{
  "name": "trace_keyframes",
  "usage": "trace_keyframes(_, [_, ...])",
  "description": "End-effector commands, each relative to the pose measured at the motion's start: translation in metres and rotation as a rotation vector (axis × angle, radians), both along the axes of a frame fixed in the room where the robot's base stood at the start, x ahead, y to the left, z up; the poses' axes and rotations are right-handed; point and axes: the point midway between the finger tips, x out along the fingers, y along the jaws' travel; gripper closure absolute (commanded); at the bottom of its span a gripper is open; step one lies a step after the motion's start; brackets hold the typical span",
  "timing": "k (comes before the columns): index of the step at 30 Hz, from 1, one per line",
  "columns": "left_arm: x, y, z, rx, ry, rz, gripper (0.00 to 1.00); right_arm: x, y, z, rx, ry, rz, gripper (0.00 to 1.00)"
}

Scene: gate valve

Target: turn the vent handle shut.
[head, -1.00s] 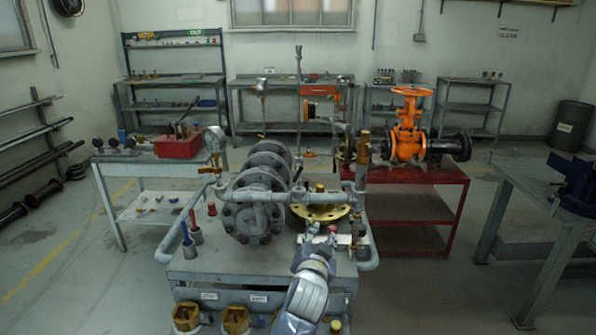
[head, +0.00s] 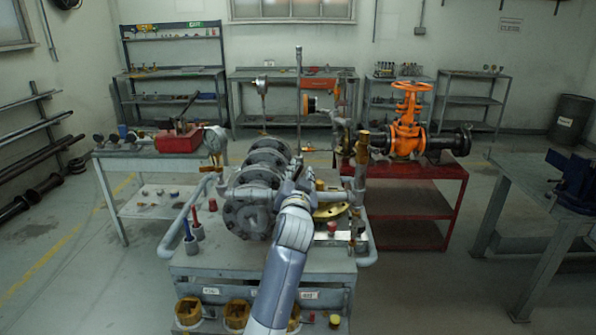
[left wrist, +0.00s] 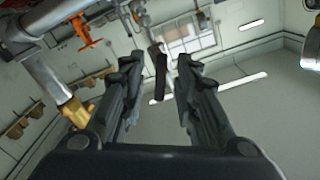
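My left gripper (head: 298,176) is over the grey cart, beside the grey flanged pipe (head: 250,210). Its own wrist hides its fingers in the head view. In the left wrist view my left gripper (left wrist: 158,68) has its two fingers apart. A dark, narrow bar with a reddish edge (left wrist: 161,75) shows in the gap between the fingertips. It may be the vent handle; I cannot tell whether a finger touches it. My right gripper is not in view.
A brass flange (head: 328,212) lies right of my left wrist, by a grey upright pipe with a brass top (head: 362,150). An orange gate valve (head: 407,135) stands on the red bench (head: 420,172) behind. A red toolbox (head: 180,140) is on the left bench.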

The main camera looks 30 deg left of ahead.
Motion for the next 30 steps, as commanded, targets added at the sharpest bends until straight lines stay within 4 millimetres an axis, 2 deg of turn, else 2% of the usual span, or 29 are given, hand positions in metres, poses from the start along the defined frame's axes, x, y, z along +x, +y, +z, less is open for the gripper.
trace_keyframes(6, [0.009,0.007,0.0,0.0,0.0,0.001,0.71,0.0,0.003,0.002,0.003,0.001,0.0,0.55])
trace_keyframes(14, [0.01,0.007,0.0,-0.001,-0.001,0.001,0.71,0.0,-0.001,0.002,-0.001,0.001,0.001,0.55])
trace_keyframes(18, [0.01,0.007,0.0,0.0,0.0,0.0,1.0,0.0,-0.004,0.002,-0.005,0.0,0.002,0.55])
trace_keyframes(30, [0.01,0.006,0.0,0.021,0.014,0.0,1.0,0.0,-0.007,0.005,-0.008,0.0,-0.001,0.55])
